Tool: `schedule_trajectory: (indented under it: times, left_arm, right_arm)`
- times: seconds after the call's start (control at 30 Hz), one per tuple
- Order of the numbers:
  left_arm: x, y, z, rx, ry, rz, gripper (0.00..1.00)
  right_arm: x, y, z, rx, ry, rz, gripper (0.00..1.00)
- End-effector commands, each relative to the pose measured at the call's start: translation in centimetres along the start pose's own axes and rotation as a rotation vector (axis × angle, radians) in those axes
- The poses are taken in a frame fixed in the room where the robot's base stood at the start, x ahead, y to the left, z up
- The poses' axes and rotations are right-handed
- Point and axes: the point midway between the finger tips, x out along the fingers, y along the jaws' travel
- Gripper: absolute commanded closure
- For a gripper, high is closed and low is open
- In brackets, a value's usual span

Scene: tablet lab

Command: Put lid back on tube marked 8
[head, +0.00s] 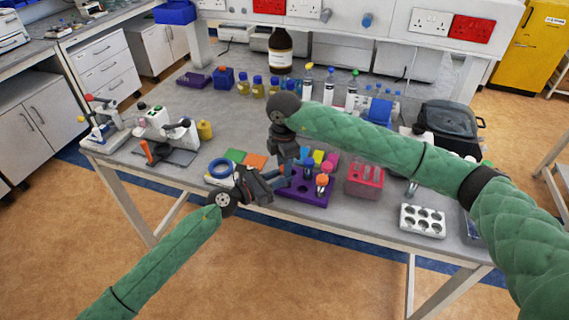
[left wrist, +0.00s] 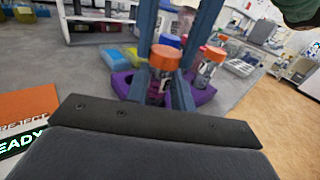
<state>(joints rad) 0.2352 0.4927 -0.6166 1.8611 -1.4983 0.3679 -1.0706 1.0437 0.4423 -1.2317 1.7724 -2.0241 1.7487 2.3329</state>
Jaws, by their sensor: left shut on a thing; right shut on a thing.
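A tube (left wrist: 155,92) with an orange lid (left wrist: 163,58) stands upright at the purple rack (left wrist: 204,97) in the left wrist view. My left gripper (head: 283,182) is shut on the tube, low and from the side. My right gripper (head: 285,166) comes down from above and is shut on the orange lid, which sits over the tube's top. I cannot tell whether the lid is seated. The purple rack (head: 301,198) also shows in the head view, where my grippers hide the tube and lid. No number is readable.
Another orange-capped tube (left wrist: 209,66) stands close by in the rack; it also shows in the head view (head: 322,181). Blue-capped tubes stand behind. A pink rack (head: 364,180) and a white tray (head: 422,221) lie to the right. A blue tape ring (head: 221,168) lies left.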

Motion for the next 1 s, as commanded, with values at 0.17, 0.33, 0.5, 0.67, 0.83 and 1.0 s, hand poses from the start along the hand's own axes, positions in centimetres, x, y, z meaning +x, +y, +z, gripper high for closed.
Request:
schedule_trajectory:
  times: [0.17, 0.33, 0.5, 0.67, 0.83, 1.0]
  left_arm:
    - [0.02, -0.08, -0.05, -0.001, 0.001, -0.001, 1.0]
    - [0.03, -0.11, -0.06, -0.001, 0.001, -0.002, 1.0]
    - [0.04, -0.15, -0.05, -0.001, 0.001, -0.002, 1.0]
    - [0.05, -0.18, -0.05, -0.001, 0.001, -0.003, 1.0]
    - [0.06, -0.2, -0.06, -0.001, 0.001, -0.003, 1.0]
    - [0.05, -0.18, -0.05, -0.001, 0.0, -0.003, 1.0]
  right_arm:
    - [0.0, 0.14, -0.1, 0.267, 0.002, 0.001, 0.91]
    - [0.04, 0.25, -0.18, 0.523, 0.004, 0.001, 0.91]
    - [-0.01, 0.32, -0.1, 0.705, 0.004, 0.001, 0.91]
    - [-0.05, 0.34, 0.03, 0.757, 0.002, 0.002, 0.91]
    - [-0.06, 0.35, 0.06, 0.757, 0.002, 0.003, 0.91]
    - [-0.05, 0.35, 0.07, 0.756, 0.001, 0.003, 0.51]
